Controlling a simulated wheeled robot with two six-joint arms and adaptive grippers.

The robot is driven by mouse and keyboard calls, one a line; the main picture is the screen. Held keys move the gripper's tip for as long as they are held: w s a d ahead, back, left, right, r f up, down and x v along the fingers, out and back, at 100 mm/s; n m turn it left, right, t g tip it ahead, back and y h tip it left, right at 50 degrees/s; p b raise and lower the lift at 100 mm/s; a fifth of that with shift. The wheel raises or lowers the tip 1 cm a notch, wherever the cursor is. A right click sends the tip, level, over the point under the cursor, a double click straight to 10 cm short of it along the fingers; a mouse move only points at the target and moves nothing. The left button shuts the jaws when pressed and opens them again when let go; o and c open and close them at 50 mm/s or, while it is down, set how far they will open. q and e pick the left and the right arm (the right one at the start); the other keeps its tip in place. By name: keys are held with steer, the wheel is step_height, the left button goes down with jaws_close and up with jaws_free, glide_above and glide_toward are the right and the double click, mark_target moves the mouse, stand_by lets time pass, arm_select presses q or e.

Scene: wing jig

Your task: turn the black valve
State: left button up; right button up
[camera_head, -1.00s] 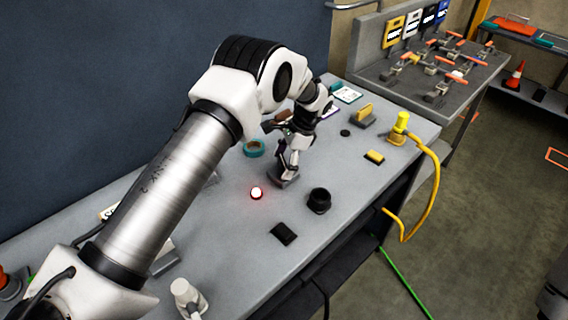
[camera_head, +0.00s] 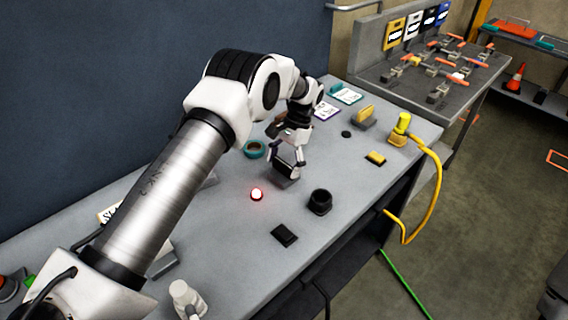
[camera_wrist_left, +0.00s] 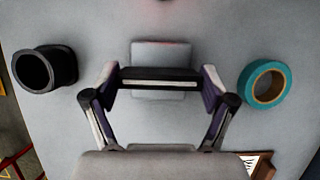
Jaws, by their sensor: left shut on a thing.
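The black valve (camera_head: 286,169) is a bar-shaped handle on a grey block-like base (camera_head: 286,183) on the workbench. My left gripper (camera_head: 286,163) comes down over it from above, with one finger at each end of the bar. In the left wrist view the black bar (camera_wrist_left: 160,78) spans between the two fingers of the gripper (camera_wrist_left: 160,85), which is shut on it. The grey base (camera_wrist_left: 160,52) shows behind the bar. My right gripper is not in view.
On the grey bench (camera_head: 230,235), a teal tape roll (camera_head: 254,149) lies left of the valve and a black cup-like ring (camera_head: 320,201) right of it. A red-lit button (camera_head: 256,194) and a black pad (camera_head: 284,235) are in front. A yellow hose (camera_head: 436,190) hangs off the right edge.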

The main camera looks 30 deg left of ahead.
arm_select(q)
steer(key=shift+s+f, duration=0.1)
steer(key=o, duration=1)
steer(key=v, duration=1.2)
